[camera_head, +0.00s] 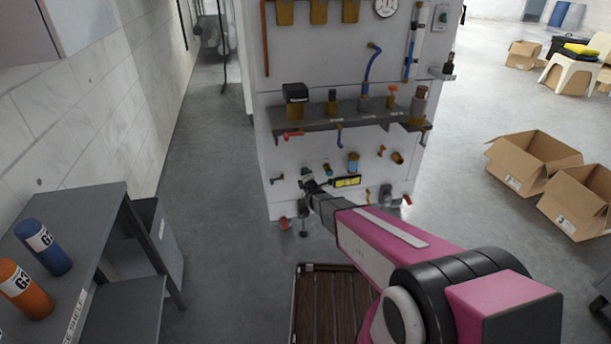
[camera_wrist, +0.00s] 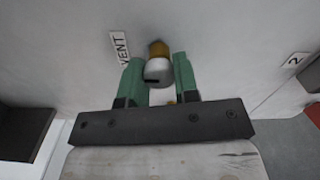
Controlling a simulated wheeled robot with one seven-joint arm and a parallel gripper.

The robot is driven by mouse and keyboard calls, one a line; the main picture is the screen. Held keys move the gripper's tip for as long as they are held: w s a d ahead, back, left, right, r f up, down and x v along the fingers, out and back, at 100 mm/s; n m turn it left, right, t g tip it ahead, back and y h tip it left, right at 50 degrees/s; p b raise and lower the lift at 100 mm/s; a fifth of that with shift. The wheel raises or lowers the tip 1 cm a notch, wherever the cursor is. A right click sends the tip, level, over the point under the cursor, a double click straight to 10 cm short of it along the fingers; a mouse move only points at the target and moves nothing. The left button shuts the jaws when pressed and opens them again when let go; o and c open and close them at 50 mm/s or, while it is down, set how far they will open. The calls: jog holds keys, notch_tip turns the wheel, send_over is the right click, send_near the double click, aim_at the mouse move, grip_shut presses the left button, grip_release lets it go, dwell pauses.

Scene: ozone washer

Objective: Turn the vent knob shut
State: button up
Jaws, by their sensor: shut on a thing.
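In the wrist view, the vent knob (camera_wrist: 158,72) is a small grey-white round knob with a dark slot, on a brass-coloured base against a pale panel. The label reading VENT (camera_wrist: 121,48) is just left of it. My gripper (camera_wrist: 158,78) has its two green fingers on either side of the knob and is shut on it. In the head view, my gripper (camera_head: 308,184) is at the lower left part of the white panel (camera_head: 290,155), and it hides the knob there.
A grey shelf (camera_head: 335,112) with several fittings crosses the panel above my gripper. Red, blue and brass fittings sit close to its right. A wooden slatted mat (camera_head: 328,305) lies on the floor in front. A grey table (camera_head: 75,225) with two canisters stands at left.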

jog(key=shift+n, duration=0.6)
jog(key=o, duration=0.9)
jog(key=v, duration=1.1)
jog(key=shift+w, duration=0.1)
